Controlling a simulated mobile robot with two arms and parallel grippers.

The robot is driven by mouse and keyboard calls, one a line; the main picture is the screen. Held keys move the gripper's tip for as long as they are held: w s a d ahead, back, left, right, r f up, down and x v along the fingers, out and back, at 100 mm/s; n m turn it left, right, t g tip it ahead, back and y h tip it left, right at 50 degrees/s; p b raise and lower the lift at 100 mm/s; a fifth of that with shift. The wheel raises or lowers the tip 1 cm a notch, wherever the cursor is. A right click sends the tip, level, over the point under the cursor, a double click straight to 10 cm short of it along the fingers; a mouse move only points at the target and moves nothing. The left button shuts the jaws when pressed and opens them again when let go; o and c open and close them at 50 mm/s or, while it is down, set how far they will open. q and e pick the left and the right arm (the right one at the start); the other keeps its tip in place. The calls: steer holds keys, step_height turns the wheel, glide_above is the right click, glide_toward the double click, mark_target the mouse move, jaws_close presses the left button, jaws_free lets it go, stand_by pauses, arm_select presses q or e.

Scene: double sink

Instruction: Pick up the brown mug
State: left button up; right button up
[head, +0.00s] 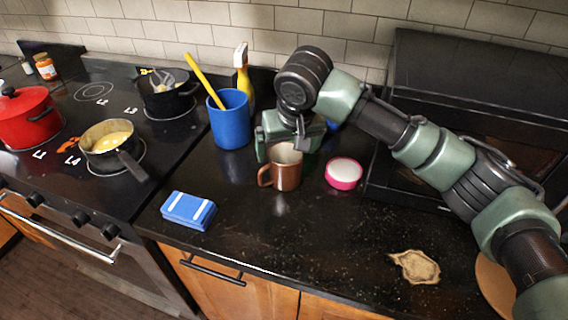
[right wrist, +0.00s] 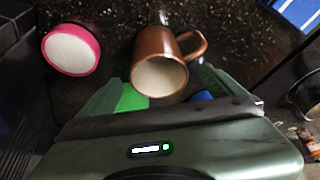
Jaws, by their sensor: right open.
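The brown mug (head: 286,172) stands upright on the dark counter in the head view, its handle pointing left. In the right wrist view the brown mug (right wrist: 160,62) shows its pale inside, just beyond the fingers. My right gripper (head: 287,148) is open, just behind the mug, with its fingers low at the mug's level. In the right wrist view the fingers of my right gripper (right wrist: 158,92) are spread to either side of the mug's rim. Whether they touch it, I cannot tell. My left gripper is not in view.
A pink-rimmed round container (head: 343,174) stands close right of the mug. A blue holder (head: 230,119) with a yellow-handled tool is behind left. A blue box-like item (head: 188,210) lies front left. A brown stain (head: 416,266) marks the counter; the front middle is clear.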

mark_target(285, 161)
steer(key=x, duration=0.2)
steer(key=shift+w+f, duration=0.15)
steer(key=shift+f, duration=0.2)
steer(key=p+x, duration=0.1)
steer(key=x, duration=0.2)
steer(key=shift+w+f, duration=0.3)
steer(key=shift+f, duration=0.3)
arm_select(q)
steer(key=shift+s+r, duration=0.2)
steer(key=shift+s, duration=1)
arm_select(e)
steer(key=c, duration=1.8)
